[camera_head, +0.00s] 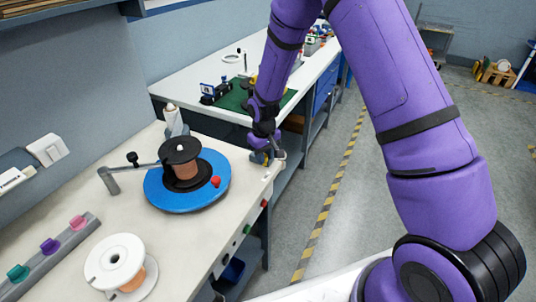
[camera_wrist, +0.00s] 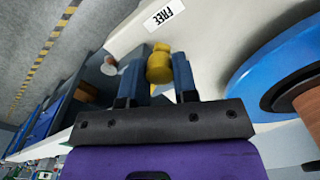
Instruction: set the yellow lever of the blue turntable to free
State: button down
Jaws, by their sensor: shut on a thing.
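The blue turntable (camera_head: 219,187) sits on the near bench and carries a black spool with copper-coloured winding (camera_head: 183,160). Its blue edge also shows at the right of the wrist view (camera_wrist: 262,72). The yellow lever (camera_wrist: 159,66) stands between the two blue-grey fingers of my gripper (camera_wrist: 157,75), which is shut on its knob. A white label reading FREE (camera_wrist: 166,15) lies on the bench just beyond the lever. In the head view my gripper (camera_head: 266,155) is at the bench's far right corner, right of the turntable, and mostly hides the lever.
A white spool (camera_head: 114,262) stands at the near bench's front. A grey rail (camera_head: 45,262) with coloured clips lies at the left. A metal arm with a black knob (camera_head: 132,158) reaches the turntable's left side. A green mat (camera_head: 236,98) lies on the bench behind.

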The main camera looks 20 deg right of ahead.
jog(key=shift+w+a+m, duration=0.15)
jog(key=shift+a+m, duration=0.2)
jog(key=shift+m, duration=0.35)
jog(key=shift+a, duration=0.1)
jog(key=c, duration=0.9)
grip_release()
jog(key=shift+r, duration=0.1)
notch_tip(320, 180, up, 11)
jog(key=shift+f, duration=0.15)
